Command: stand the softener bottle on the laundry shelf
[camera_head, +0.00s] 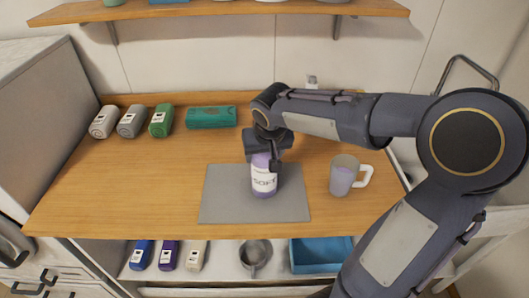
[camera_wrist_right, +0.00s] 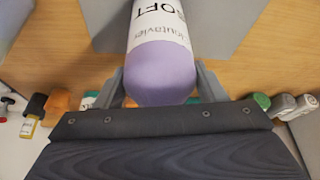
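The softener bottle (camera_head: 264,184) is purple with a white label reading "SOFT". It stands upright over the grey mat (camera_head: 225,205) on the wooden top; I cannot tell whether its base touches the mat. My right gripper (camera_head: 263,160) is at its upper part, one finger on each side. In the right wrist view, the purple end of the bottle (camera_wrist_right: 160,70) sits between the fingers (camera_wrist_right: 160,88), which appear to press on its sides. The laundry shelf is probably the wooden wall shelf (camera_head: 370,9), only its lower part in view. My left gripper is out of view.
Below are several small bottles, a pan (camera_head: 255,258) and a blue tray (camera_head: 320,253). The front left top is clear.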

